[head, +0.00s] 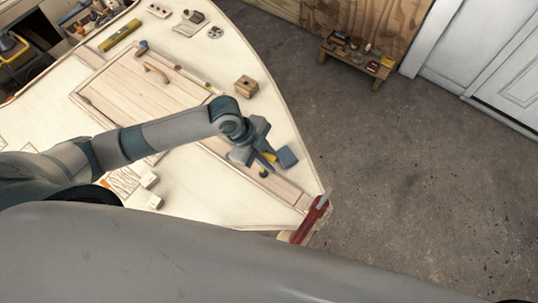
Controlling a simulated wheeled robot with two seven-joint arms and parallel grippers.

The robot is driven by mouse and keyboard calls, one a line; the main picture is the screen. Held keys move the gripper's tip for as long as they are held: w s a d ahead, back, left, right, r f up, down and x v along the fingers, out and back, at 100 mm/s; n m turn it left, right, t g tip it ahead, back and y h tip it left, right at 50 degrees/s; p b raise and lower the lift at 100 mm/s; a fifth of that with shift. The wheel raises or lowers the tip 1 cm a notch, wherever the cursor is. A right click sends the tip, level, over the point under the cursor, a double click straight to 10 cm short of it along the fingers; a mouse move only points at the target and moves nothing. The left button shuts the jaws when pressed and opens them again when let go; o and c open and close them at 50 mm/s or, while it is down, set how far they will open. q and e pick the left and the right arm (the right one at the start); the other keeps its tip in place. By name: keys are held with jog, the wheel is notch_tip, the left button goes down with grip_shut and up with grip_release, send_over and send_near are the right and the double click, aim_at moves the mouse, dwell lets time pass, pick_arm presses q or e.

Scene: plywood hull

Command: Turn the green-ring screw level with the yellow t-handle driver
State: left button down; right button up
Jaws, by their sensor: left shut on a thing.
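My left gripper (273,161) is over the narrowing end of the pale plywood deck, at the right of the head view. It is shut on the yellow t-handle driver (270,157), of which only a small yellow part shows between the fingers. The driver's shaft and tip are hidden or too small to make out. A small dark spot (263,173) lies on the deck just below the gripper. I cannot tell whether it is a screw, and I can make out no green ring. My right gripper is not in view.
A wooden block with a hole (246,86) stands on the deck behind the gripper. A red clamp-like piece (311,219) sits at the hull's tip. A planked hatch with a handle (156,72) lies left. Small pale blocks (149,180) lie near my arm.

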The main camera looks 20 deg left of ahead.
pick_arm(q)
jog(key=n, duration=0.1)
jog(key=n+t, duration=0.1)
jog(key=n, duration=0.1)
jog(key=shift+w+d+n+t, duration=0.1)
jog(key=shift+w+n+t, duration=0.2)
jog(key=shift+w, duration=0.1)
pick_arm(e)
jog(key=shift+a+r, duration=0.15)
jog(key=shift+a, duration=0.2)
pick_arm(q)
jog(key=shift+f, duration=0.2)
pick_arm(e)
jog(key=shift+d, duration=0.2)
pick_arm(q)
jog(key=shift+f, duration=0.45)
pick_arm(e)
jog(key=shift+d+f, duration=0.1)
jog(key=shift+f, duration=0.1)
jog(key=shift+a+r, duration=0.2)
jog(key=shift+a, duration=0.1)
pick_arm(q)
jog(key=shift+y, duration=0.3)
